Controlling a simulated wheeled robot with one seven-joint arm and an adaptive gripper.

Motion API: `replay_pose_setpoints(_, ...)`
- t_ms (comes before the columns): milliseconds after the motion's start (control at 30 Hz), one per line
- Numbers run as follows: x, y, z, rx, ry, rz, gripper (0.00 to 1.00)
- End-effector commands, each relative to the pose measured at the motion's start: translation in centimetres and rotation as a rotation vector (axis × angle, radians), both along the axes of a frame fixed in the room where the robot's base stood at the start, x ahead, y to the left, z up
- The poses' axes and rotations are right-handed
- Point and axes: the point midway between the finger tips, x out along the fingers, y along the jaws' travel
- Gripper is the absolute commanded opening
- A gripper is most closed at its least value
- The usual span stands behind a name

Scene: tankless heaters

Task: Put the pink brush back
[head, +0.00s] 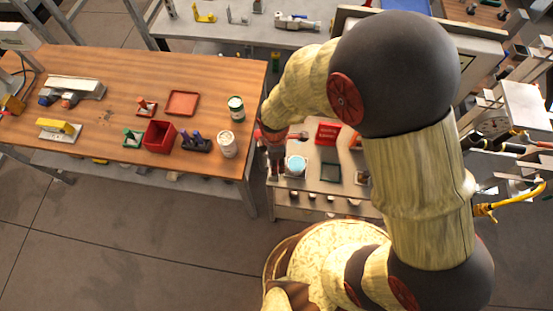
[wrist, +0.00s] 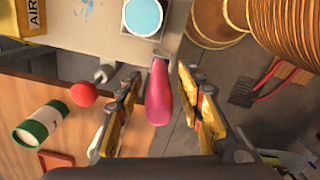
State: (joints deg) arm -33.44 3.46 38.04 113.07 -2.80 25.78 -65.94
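The pink brush (wrist: 158,98) shows in the wrist view with its rounded handle toward me and its narrower grey end near the edge of a pale surface (wrist: 105,38). My gripper (wrist: 158,78) is open, with one yellow-and-black finger on each side of the handle. Gaps show between the handle and both fingers. Whether the handle is fully at fingertip depth is hard to tell. In the head view my gripper (head: 275,160) points down at the left edge of the small workbench, and the brush is not clearly made out there.
The small workbench holds a light-blue round dish (head: 296,164) and a red sign (head: 328,132). The wooden table (head: 95,140) to the left carries a red bin (head: 160,137), a red tray (head: 182,103) and a green-lidded can (head: 236,108). A red ball (wrist: 83,94) is near my left finger.

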Motion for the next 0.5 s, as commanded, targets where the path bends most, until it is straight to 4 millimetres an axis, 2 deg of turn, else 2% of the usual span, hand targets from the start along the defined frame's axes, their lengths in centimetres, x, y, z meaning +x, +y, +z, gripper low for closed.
replay_pose_setpoints(333, 0.1, 0.1, 0.4, 0.001, -0.002, 0.000, 0.39)
replay_pose_setpoints(500, 0.2, 0.2, 2.6, 0.003, -0.005, 0.000, 0.39)
